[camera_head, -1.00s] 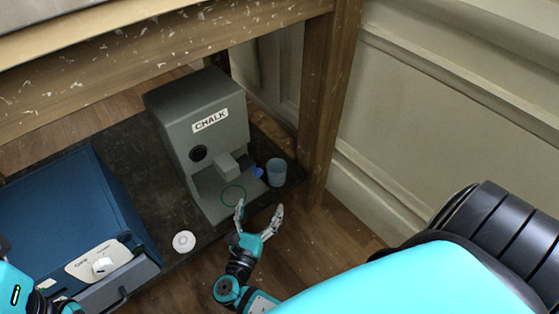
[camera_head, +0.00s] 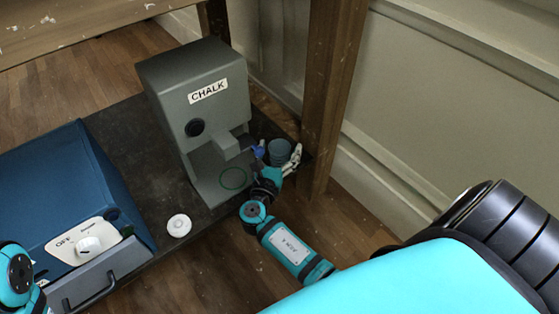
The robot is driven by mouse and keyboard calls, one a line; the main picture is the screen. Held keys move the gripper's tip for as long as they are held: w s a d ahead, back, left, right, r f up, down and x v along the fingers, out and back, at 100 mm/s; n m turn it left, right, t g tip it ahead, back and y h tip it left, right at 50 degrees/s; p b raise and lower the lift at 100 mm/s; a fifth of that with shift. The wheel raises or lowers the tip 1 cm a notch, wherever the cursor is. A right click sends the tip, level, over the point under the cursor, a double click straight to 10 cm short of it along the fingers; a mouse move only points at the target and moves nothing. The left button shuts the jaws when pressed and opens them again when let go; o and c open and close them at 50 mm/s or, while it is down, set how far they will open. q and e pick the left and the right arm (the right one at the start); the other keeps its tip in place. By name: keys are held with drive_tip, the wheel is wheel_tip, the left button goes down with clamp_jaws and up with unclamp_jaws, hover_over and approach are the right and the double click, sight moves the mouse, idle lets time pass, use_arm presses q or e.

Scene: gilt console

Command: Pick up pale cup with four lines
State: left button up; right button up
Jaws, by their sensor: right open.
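A pale blue-grey cup (camera_head: 279,151) stands upright on the dark mat, to the right of the grey machine. Its lines are too small to make out. My right gripper (camera_head: 280,155) is open at the cup, its hand on the near side. One pale finger stands along the cup's right side. The other finger is hard to make out near the cup's left side, and I cannot tell if either touches. Part of the cup's lower front is hidden by the hand. My left arm shows at the left edge, its gripper out of view.
The grey machine (camera_head: 203,100) labelled CHALK is close left of the cup. A small blue thing (camera_head: 258,150) lies between them. A wooden leg (camera_head: 332,90) rises close right. A blue box (camera_head: 60,190) with a knob and a white disc (camera_head: 179,225) are at left.

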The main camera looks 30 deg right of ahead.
drive_tip(key=shift+w+d+r, duration=0.1)
drive_tip(key=shift+w+d, duration=0.25)
drive_tip(key=c, duration=1.3)
